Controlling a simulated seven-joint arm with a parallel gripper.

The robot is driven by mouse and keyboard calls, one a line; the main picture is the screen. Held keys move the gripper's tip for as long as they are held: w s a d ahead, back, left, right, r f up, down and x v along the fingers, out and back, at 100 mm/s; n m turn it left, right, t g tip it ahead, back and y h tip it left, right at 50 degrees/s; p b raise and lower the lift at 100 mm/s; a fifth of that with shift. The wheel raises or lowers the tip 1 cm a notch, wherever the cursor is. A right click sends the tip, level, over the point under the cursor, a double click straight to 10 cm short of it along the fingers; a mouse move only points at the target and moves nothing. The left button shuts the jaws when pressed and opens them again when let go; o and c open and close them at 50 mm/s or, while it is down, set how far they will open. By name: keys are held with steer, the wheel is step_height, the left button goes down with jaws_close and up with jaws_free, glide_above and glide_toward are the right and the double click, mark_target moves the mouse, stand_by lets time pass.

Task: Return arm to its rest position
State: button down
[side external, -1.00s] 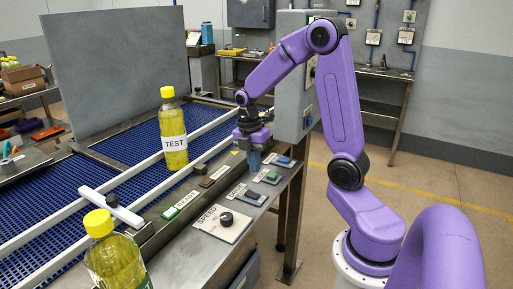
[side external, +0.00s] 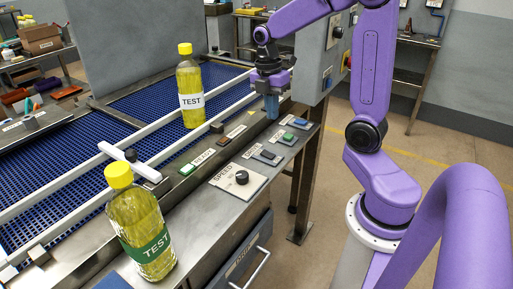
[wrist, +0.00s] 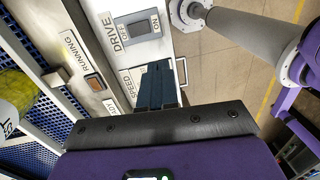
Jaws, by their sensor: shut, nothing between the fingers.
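My gripper (side external: 272,117) is shut and empty. It points down at the far end of the control panel (side external: 205,205), near the switches. I cannot tell the exact gap to the panel. In the wrist view its dark blue fingers (wrist: 157,85) are together and partly cover the SPEED label. The DRIVE switch (wrist: 139,29) shows above the fingers in that view. The lane divider, a white bar (side external: 130,162), lies across the near rail of the blue conveyor (side external: 60,150).
A yellow bottle with a white TEST label (side external: 190,80) stands upright on the conveyor. Another with a green label (side external: 140,215) stands at the panel's near end. The SPEED knob (side external: 241,177) sits mid-panel. A grey cabinet (side external: 318,55) stands behind my gripper.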

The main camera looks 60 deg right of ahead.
steer(key=s+a+m+t, duration=0.1)
steer(key=s+a+m, duration=0.1)
steer(key=s+a, duration=0.8)
steer(key=s+a+f+m, duration=0.1)
steer(key=s+a+m, duration=0.2)
steer(key=s+a, duration=0.3)
steer(key=s, duration=0.3)
steer(key=shift+a+f+t+y, duration=0.25)
steer(key=shift+f+t+y, duration=0.05)
steer(key=shift+f, duration=0.05)
